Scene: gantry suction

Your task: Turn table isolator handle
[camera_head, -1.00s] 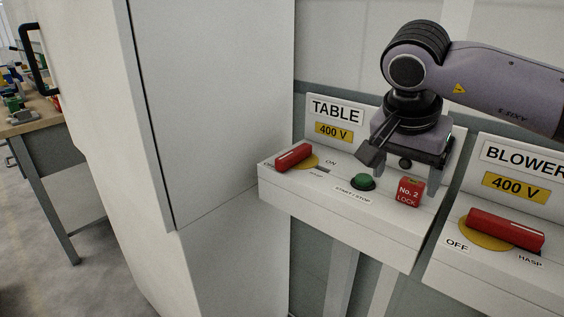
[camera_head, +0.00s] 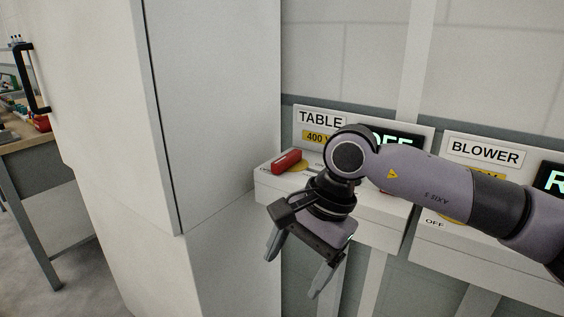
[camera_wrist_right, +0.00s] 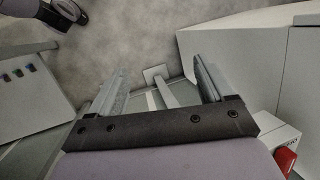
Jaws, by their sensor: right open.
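The red table isolator handle (camera_head: 286,161) lies on its yellow disc (camera_head: 301,168) at the left of the white box (camera_head: 268,186) labelled TABLE. A red part, probably this handle, shows at the right edge of the right wrist view (camera_wrist_right: 287,160). My right gripper (camera_head: 293,273) is open and empty, pointing down in front of and below the box, apart from the handle. Its two fingers also show spread in the right wrist view (camera_wrist_right: 158,88). My right arm hides the middle of the box, including the green button. My left gripper is not in view.
A dark display (camera_head: 412,142) behind my arm reads OFF, partly covered. The BLOWER box (camera_head: 440,240) stands to the right, mostly behind my arm. A tall white cabinet (camera_head: 215,110) stands close on the left. A workbench (camera_head: 40,143) is at the far left.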

